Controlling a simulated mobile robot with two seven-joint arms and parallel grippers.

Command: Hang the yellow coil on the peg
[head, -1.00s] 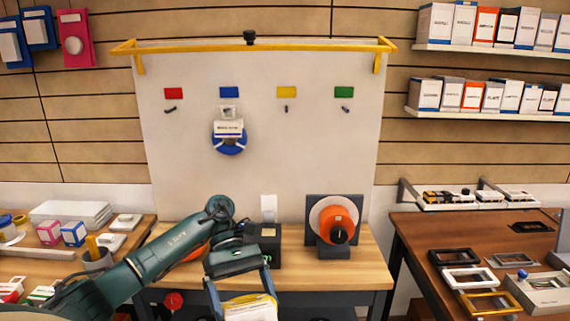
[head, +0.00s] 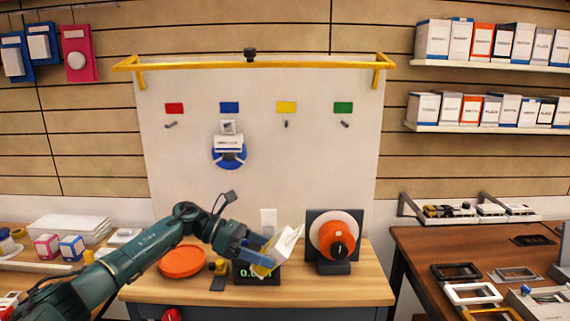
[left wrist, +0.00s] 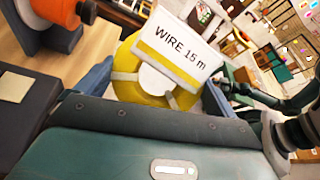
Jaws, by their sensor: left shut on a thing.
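The yellow coil (left wrist: 128,60) carries a white tag reading "WIRE 15 m". My left gripper (left wrist: 155,90) is shut on the coil, with a blue finger on each side of it in the left wrist view. In the head view the left gripper (head: 262,250) holds the coil (head: 263,270) tilted in front of a black display box, low over the bench. Pegs stick out of the white board under coloured labels. The peg (head: 287,124) under the yellow label (head: 287,107) is bare. A blue coil (head: 229,155) hangs under the blue label. My right gripper is not in the head view.
The black display box (head: 257,279), an orange dish (head: 181,262) and an orange spool on a dark stand (head: 335,236) occupy the wooden bench. A yellow rail (head: 200,66) juts from the board's top.

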